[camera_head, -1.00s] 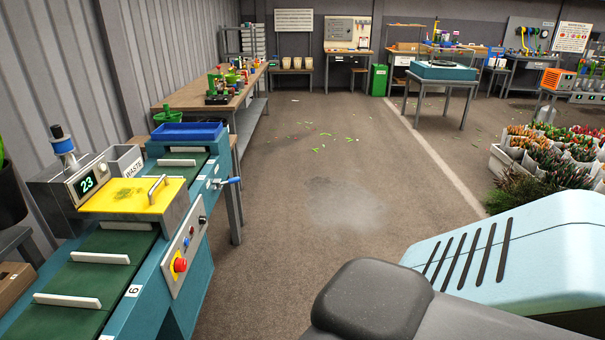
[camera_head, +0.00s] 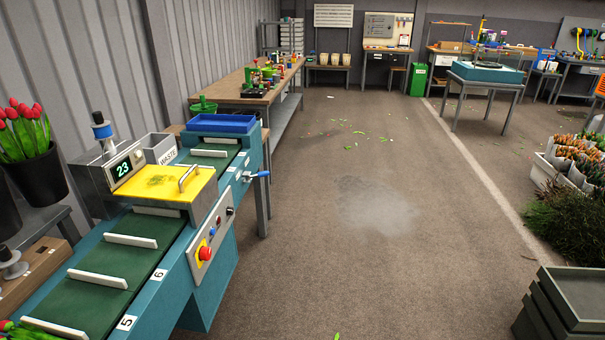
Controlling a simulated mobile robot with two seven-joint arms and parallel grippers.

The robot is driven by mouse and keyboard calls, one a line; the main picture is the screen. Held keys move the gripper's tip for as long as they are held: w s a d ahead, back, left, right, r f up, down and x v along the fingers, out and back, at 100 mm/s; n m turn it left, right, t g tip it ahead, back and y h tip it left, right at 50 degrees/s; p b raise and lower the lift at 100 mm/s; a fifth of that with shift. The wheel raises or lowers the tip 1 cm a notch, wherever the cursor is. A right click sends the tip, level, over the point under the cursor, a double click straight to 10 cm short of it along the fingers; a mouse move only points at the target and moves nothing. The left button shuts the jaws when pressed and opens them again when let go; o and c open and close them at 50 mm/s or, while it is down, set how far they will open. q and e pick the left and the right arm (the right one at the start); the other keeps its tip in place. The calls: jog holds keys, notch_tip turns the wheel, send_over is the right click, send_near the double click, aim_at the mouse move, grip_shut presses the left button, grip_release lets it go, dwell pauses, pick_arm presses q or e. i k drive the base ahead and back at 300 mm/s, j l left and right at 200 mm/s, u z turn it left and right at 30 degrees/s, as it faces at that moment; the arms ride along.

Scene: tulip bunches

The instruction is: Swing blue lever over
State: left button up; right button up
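The blue lever (camera_head: 257,175) sticks out from the right side of the teal conveyor machine (camera_head: 214,286), past the control panel and near the blue tray. It points to the right, roughly level, with a metal pivot at its left end. The panel (camera_head: 212,237) beside it carries a red knob on yellow and smaller buttons. Neither of my grippers shows in the head view, so their state is hidden.
A yellow cover (camera_head: 163,185) with a handle sits over the green belt, beside a display reading 23. A black bucket of red tulips (camera_head: 37,175) stands at left. Dark stacked crates (camera_head: 570,300) stand at lower right. The floor (camera_head: 350,230) right of the machine is clear.

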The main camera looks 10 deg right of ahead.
aim_at(261, 174)
jog(key=i+z, duration=0.45)
jog(key=i, duration=1.9)
